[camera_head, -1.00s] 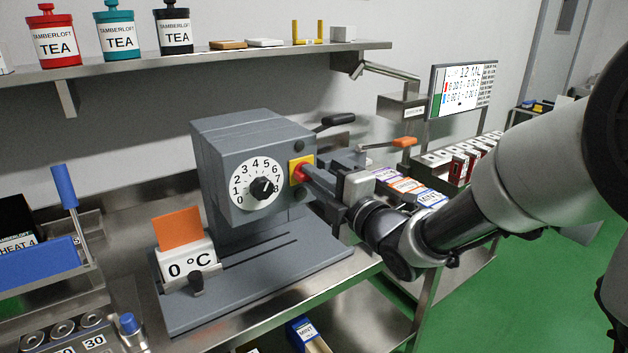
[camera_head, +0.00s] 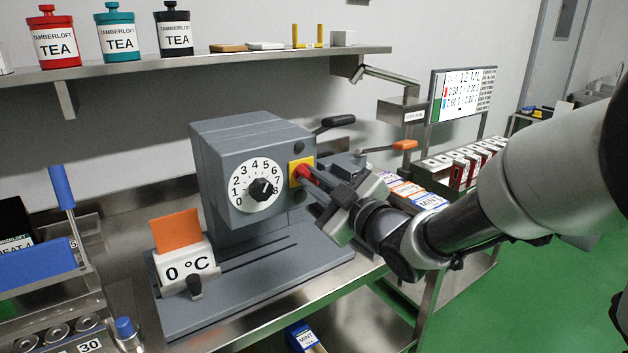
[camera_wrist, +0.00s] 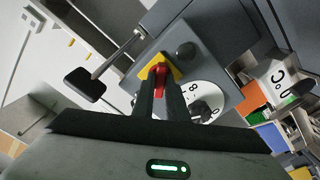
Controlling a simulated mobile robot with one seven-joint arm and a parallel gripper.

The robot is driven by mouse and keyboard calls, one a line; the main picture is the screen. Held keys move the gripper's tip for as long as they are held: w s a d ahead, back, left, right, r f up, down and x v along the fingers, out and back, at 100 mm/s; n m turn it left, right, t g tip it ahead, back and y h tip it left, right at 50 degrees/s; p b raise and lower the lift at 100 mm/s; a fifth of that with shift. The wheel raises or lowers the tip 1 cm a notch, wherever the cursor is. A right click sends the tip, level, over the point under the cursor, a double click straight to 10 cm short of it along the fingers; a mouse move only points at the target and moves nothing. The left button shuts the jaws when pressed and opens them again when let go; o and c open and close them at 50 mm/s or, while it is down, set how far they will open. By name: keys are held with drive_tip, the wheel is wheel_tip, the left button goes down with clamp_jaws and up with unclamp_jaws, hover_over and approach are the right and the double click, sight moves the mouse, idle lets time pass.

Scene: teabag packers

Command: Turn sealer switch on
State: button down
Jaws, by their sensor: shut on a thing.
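The sealer (camera_head: 250,150) is a grey machine on the steel bench, with a white numbered dial and black knob (camera_head: 261,189) on its front. Its switch is a red knob (camera_head: 303,174) on a yellow plate (camera_head: 295,182), right of the dial. The red knob also shows in the wrist view (camera_wrist: 160,72). My gripper (camera_head: 308,178) reaches in from the right, and its fingers are shut on the red knob. In the wrist view the two dark fingers (camera_wrist: 161,90) lie on either side of it. The fingertips partly hide the knob. A display below reads 0 °C (camera_head: 187,267).
A black-handled lever (camera_head: 335,121) juts from the sealer's right side, above my gripper. An orange-handled lever (camera_head: 403,145) and tea boxes (camera_head: 428,200) stand behind my wrist. A shelf (camera_head: 250,52) with tea tins runs above.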

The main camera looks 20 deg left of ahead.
drive_tip(key=m+p, duration=0.1)
drive_tip(key=m, duration=0.2)
drive_tip(key=shift+m, duration=0.3)
drive_tip(key=shift+m+p, duration=0.6)
drive_tip(key=shift+m, duration=1.2)
drive_tip(key=c, duration=1.8)
unclamp_jaws()
drive_tip(key=shift+o, duration=0.2)
